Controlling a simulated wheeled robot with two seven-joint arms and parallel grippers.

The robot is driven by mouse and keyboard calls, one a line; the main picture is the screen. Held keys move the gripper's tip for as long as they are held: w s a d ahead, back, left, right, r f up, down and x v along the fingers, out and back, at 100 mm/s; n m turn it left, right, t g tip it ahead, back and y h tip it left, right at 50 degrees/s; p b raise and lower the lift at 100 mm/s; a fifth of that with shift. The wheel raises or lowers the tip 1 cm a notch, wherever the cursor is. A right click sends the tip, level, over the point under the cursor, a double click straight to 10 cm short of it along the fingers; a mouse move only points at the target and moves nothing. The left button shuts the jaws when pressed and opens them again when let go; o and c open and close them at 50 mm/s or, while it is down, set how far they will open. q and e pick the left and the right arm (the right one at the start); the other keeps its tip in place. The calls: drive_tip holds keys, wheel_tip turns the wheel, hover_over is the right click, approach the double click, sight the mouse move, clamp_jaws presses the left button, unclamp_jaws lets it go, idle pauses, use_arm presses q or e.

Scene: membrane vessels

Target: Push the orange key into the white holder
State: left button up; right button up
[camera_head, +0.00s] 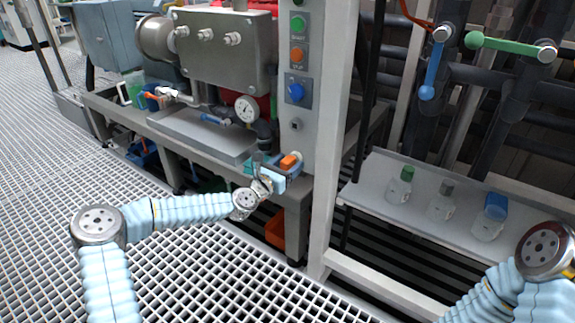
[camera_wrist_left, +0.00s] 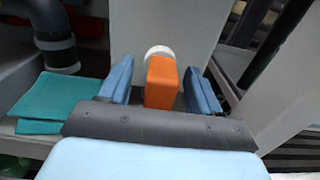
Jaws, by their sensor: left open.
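The orange key (camera_head: 289,161) is a small block at the front of the grey control column. In the left wrist view the key (camera_wrist_left: 161,84) stands between the fingers of my left gripper (camera_wrist_left: 158,76), with a gap on each side. The round white holder (camera_wrist_left: 158,50) shows just behind the key's far end, against the column. The key hides part of it, so I cannot tell how deep the key sits. In the head view my left gripper (camera_head: 281,175) is open around the key. My right gripper is out of view; only part of my right arm shows.
A teal cloth (camera_wrist_left: 60,102) lies left of the gripper on the bench. The column (camera_head: 300,110) carries several buttons. A white frame post (camera_head: 335,130) stands close on the right. A shelf (camera_head: 415,215) with bottles is further right. Grating floor in front is clear.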

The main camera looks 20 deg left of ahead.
use_arm(q)
drive_tip(key=p+v, duration=0.1)
drive_tip(key=v, duration=1.2)
drive_tip(key=shift+s+p, duration=0.3)
drive_tip(key=shift+s, duration=0.1)
drive_tip(key=shift+a, duration=0.1)
